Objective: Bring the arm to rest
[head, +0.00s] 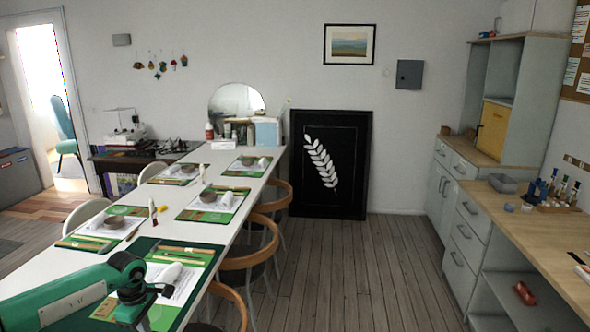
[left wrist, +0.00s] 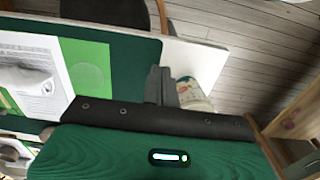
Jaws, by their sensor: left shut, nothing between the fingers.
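My left arm, green with black joints, reaches in from the lower left of the head view. Its gripper (head: 164,291) is over the near end of the long white table (head: 228,226), above a green work mat. In the left wrist view the fingers (left wrist: 165,87) are shut with nothing between them, over the edge of the dark green mat (left wrist: 120,50). A white paper (left wrist: 35,62) with a crumpled white cloth lies to their left. My right gripper is in neither view.
Green place mats with bowls (head: 207,196) and papers line the table. Wooden chairs (head: 262,236) stand along its right side. A pale printed container (left wrist: 194,95) shows beside the fingers in the left wrist view. Open plank floor (head: 370,265) separates the table from the right-hand counter (head: 535,235).

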